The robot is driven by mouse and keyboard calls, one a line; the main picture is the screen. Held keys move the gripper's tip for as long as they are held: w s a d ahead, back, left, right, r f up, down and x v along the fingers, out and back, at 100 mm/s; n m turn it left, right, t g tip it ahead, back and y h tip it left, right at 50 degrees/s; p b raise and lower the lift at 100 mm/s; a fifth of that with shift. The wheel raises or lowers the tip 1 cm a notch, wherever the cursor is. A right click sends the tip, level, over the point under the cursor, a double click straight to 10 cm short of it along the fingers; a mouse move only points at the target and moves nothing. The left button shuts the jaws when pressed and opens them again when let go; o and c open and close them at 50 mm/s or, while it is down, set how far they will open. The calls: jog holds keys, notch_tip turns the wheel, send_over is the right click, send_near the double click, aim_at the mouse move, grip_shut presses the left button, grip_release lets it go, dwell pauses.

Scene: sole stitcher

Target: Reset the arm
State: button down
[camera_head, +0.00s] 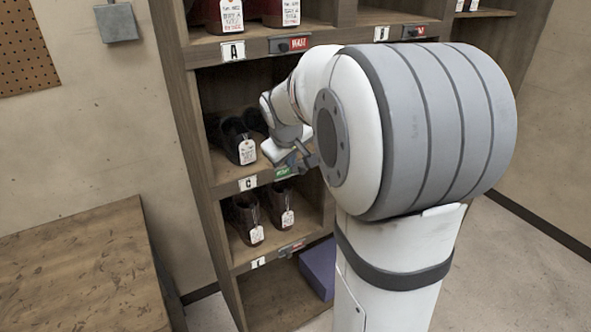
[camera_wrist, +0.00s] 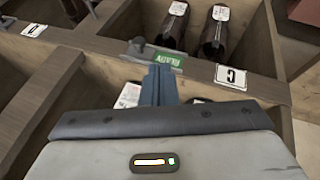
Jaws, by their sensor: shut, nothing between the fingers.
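My gripper (camera_head: 297,160) is in front of the shelf unit (camera_head: 180,100), at the board below the middle-left compartment. In the wrist view its dark blue fingers (camera_wrist: 160,78) are together with nothing between them. Their tips are close to a small slider plate with a green READY sign (camera_wrist: 162,57); I cannot tell whether they touch it. The green sign also shows in the head view (camera_head: 284,172). The C label (camera_wrist: 231,76) is beside it. My arm hides much of the shelf's right side.
Dark tagged shoes (camera_head: 232,138) stand in compartment C, and brown tagged shoes (camera_head: 245,215) stand below. Compartment A (camera_head: 233,51) has a red sign (camera_head: 299,44). A purple-blue box (camera_head: 318,268) is at the bottom. A wooden table (camera_head: 80,270) stands at left.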

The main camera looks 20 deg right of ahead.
jog(key=v, duration=0.6)
jog(key=s+a+f+m+y, duration=0.1)
jog(key=s+a+f, duration=0.2)
jog(key=s, duration=0.4)
jog(key=s+a+f+m+g+y, duration=0.1)
jog(key=s+a+f, duration=0.1)
jog(key=s+a, duration=0.2)
jog(key=s+a+f+m, duration=0.1)
jog(key=s+a+f, duration=0.2)
jog(key=s, duration=0.8)
jog(key=shift+a+f+g+y+b, duration=0.3)
jog(key=shift+a+f+g+y, duration=0.05)
jog(key=shift+f+g+y, duration=0.05)
jog(key=shift+s, duration=0.1)
